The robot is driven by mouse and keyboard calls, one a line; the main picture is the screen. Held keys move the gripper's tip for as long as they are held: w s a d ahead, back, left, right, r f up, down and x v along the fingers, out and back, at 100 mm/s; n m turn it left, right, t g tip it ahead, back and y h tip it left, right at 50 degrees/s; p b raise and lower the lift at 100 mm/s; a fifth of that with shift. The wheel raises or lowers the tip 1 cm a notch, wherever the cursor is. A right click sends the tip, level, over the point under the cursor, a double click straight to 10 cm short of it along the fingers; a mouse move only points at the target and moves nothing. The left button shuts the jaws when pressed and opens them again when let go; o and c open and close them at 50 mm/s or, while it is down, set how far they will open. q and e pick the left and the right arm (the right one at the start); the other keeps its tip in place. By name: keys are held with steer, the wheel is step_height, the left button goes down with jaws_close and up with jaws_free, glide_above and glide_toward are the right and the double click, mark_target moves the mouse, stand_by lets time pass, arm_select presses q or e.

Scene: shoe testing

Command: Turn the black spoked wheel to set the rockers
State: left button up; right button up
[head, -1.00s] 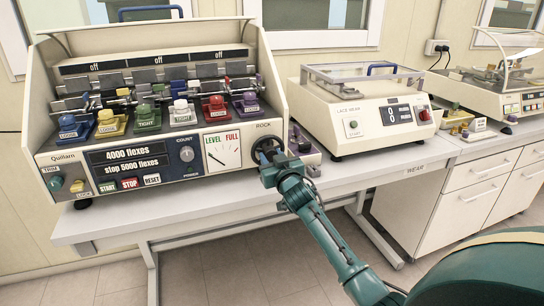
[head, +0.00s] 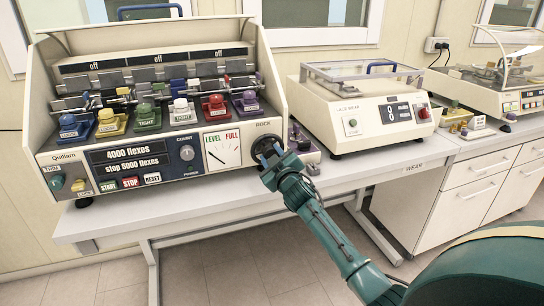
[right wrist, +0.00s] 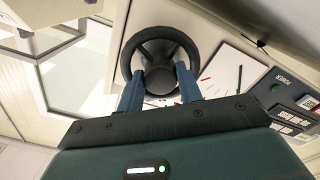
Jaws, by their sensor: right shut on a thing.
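The black spoked wheel (head: 257,147) is on the right end of the flex machine's front panel, under the word ROCK. My right gripper (head: 269,156) is at the wheel, partly covering it in the head view. In the right wrist view, its two blue fingers (right wrist: 159,76) are closed on the wheel's hub, and the wheel's rim (right wrist: 160,31) shows around it. The rockers (head: 148,118) stand in a row in the machine, with blue, yellow, green, white, red and purple clamps. The LEVEL/FULL dial (head: 222,152) is left of the wheel. My left gripper is out of view.
The flex machine (head: 270,90) stands on a grey bench (head: 200,196). A lace wear tester (head: 345,115) stands close on the right, with small purple parts (head: 306,150) between. Drawers (head: 480,180) are farther right. Floor is open in front.

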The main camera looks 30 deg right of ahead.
stand_by(0.3)
steer(key=o, duration=1)
steer(key=b+v, duration=0.1)
steer(key=v, duration=1.2)
steer(key=shift+s, duration=0.1)
